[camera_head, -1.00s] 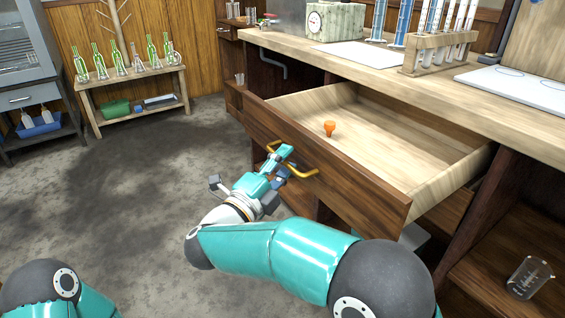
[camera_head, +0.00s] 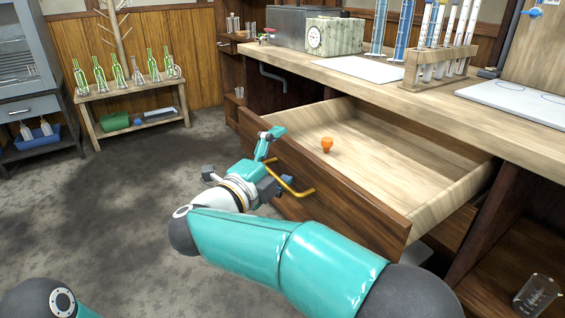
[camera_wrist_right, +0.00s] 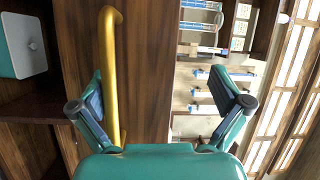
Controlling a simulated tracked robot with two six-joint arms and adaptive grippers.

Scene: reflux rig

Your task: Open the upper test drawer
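The upper test drawer (camera_head: 345,195) stands pulled well out from under the bench, with its pale inside showing. A small orange stopper-like piece (camera_head: 327,144) stands on its floor. The brass bar handle (camera_head: 290,185) is on the drawer's brown front. My right gripper (camera_head: 274,160) is at the handle's left part, its fingers spread. In the right wrist view the handle (camera_wrist_right: 112,70) runs beside the left finger, between the open fingers (camera_wrist_right: 160,105) and not clasped. My left gripper is out of view; only part of that arm shows at the lower left.
On the bench (camera_head: 400,95) stand a wooden rack of tubes (camera_head: 436,62), a box with a dial (camera_head: 335,37) and a white plate (camera_head: 520,97). A beaker (camera_head: 536,294) stands on the lower right shelf. The floor (camera_head: 130,210) left of the drawer is clear.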

